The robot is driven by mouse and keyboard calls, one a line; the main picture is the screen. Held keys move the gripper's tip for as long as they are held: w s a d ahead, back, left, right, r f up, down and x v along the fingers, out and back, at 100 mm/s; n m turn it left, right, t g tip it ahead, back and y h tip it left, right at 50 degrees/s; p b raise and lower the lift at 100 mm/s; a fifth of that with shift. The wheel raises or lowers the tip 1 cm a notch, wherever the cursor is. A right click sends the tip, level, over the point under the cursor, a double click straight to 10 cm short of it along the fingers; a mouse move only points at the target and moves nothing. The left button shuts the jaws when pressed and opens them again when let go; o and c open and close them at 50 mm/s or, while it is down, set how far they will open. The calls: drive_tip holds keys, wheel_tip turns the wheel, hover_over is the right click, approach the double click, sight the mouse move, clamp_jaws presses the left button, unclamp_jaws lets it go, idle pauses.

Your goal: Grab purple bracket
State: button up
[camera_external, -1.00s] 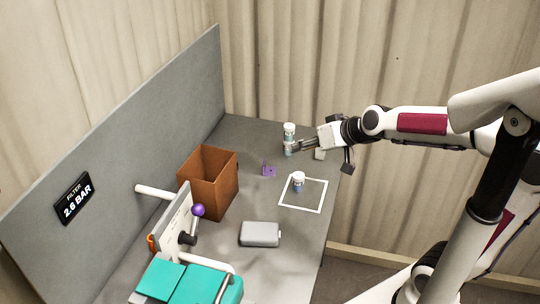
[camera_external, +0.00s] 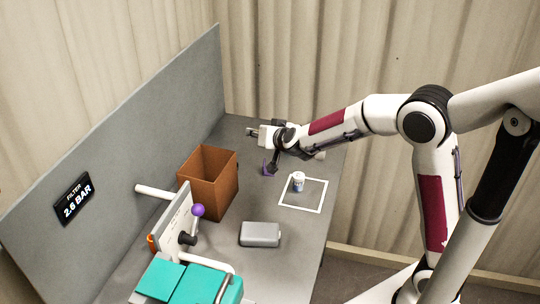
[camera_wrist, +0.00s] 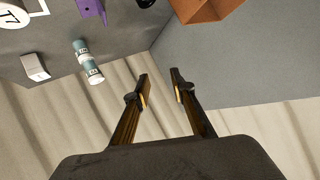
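The purple bracket (camera_external: 266,168) lies on the grey table in the external view, partly covered by my wrist. It also shows at the top edge of the wrist view (camera_wrist: 90,6), cut off by the frame. My gripper (camera_external: 250,132) is over the far part of the table, beyond the bracket. In the wrist view my gripper (camera_wrist: 161,79) has its two fingers apart with nothing between them. The bracket is well away from the fingertips.
A white-capped jar (camera_external: 298,182) stands in a white square outline. A brown open box (camera_external: 208,185) and grey case (camera_external: 260,234) are nearby.

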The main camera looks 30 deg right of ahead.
wheel_tip(320, 180, down, 7)
drive_tip(key=w+m+h, duration=0.2)
drive_tip(key=w+h, duration=0.1)
drive_tip(key=g+h, duration=0.2)
drive_tip(key=h, duration=0.2)
approach(264, 164)
drive_tip(key=w, duration=0.1)
drive_tip(key=d, duration=0.1)
drive_tip(key=w, duration=0.1)
drive_tip(key=shift+w+d+f+m, duration=0.3)
drive_tip(key=shift+w+f+m, duration=0.05)
drive_tip(key=shift+w+m, duration=0.05)
drive_tip(key=shift+s+d+f+h, duration=0.15)
drive_tip(key=shift+s+f+h, duration=0.05)
drive_tip(key=shift+f+h, duration=0.2)
drive_tip(key=shift+x, duration=1.25)
drive_tip(key=shift+w, duration=0.15)
drive_tip(key=shift+a+x, duration=0.25)
drive_tip(key=shift+x, duration=2.25)
drive_tip(key=shift+w+f, duration=0.1)
drive_tip(key=shift+f, duration=0.1)
